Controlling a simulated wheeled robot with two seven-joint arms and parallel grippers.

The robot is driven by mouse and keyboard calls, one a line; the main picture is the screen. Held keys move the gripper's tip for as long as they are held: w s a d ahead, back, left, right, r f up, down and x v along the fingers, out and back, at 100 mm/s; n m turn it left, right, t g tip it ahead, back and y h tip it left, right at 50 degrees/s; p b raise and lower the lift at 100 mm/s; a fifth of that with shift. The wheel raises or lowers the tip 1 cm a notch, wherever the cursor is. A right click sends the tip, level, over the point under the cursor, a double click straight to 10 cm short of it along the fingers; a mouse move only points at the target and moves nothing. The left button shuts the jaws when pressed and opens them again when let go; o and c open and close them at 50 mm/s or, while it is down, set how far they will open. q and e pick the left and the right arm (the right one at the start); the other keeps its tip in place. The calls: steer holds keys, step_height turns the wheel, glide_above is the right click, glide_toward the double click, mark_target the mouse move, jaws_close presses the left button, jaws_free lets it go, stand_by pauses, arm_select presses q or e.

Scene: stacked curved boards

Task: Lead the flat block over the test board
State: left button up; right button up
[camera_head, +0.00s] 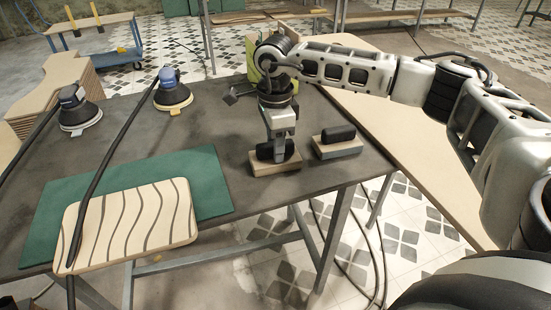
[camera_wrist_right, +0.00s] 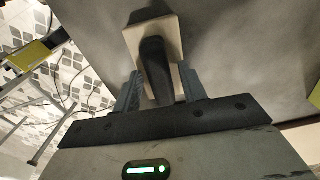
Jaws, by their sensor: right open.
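A flat block (camera_head: 275,169) with a pale wooden base and a black grip lies on the dark table, under my right gripper (camera_head: 277,148). In the right wrist view, the block's black grip (camera_wrist_right: 154,66) stands between the two fingers of my right gripper (camera_wrist_right: 160,85). The fingers are open, with small gaps beside the grip. The test board (camera_head: 130,226), pale with dark wavy stripes, lies at the table's front left, partly on a green mat (camera_head: 200,178). A black cable crosses its left part. My left gripper is not in view.
Two sanders (camera_head: 172,95) (camera_head: 78,116) stand at the back left of the table (camera_head: 225,125), with black hoses. The table between block and mat is clear.

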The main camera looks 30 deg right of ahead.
jaws_close()
steer(key=shift+r+p, duration=1.75)
steer(key=shift+r, duration=0.8)
steer(key=shift+a, duration=0.1)
